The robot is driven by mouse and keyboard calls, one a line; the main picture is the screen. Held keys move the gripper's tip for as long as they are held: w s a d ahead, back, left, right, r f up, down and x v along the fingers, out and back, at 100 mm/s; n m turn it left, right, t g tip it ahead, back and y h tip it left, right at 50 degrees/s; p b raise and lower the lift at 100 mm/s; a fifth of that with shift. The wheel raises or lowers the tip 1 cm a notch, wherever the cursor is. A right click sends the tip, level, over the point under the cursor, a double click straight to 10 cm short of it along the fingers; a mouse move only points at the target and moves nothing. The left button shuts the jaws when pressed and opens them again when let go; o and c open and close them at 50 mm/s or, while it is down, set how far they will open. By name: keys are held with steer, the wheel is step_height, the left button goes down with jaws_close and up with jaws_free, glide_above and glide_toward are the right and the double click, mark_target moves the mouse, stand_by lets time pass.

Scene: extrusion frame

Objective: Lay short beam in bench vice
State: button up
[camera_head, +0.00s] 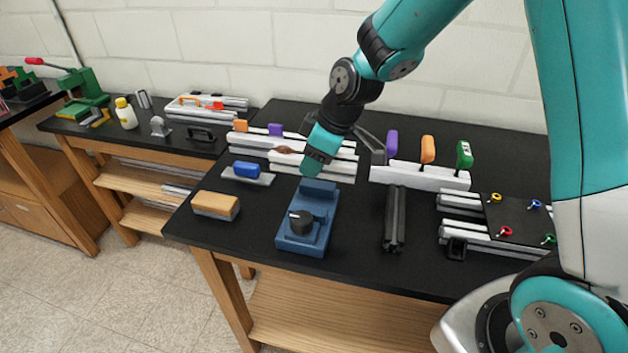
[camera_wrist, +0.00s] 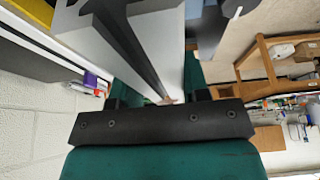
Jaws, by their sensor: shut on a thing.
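The blue bench vice (camera_head: 297,243) stands near the front edge of the dark bench, with a black round knob on top and a raised jaw block at its back. My gripper (camera_head: 310,167) is above and behind that back block, at the end of the teal arm. It is shut on a silver short beam (camera_head: 341,168), which runs left to right behind it and looks apart from the vice. In the wrist view the beam (camera_wrist: 150,50) fills the space beyond my gripper (camera_wrist: 160,98), its dark slot showing. The finger contact is mostly hidden.
A wood-topped brush or block (camera_head: 216,206) and a blue-topped item (camera_head: 247,171) lie left of the vice. A dark beam (camera_head: 395,218) lies to its right. Behind are clamped silver beams (camera_head: 420,176); a black plate (camera_head: 510,217) is farther right.

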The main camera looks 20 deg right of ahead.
step_height(320, 180, down, 6)
steer(key=shift+f+p, duration=0.25)
steer(key=shift+p, duration=0.05)
steer(key=shift+f, duration=0.1)
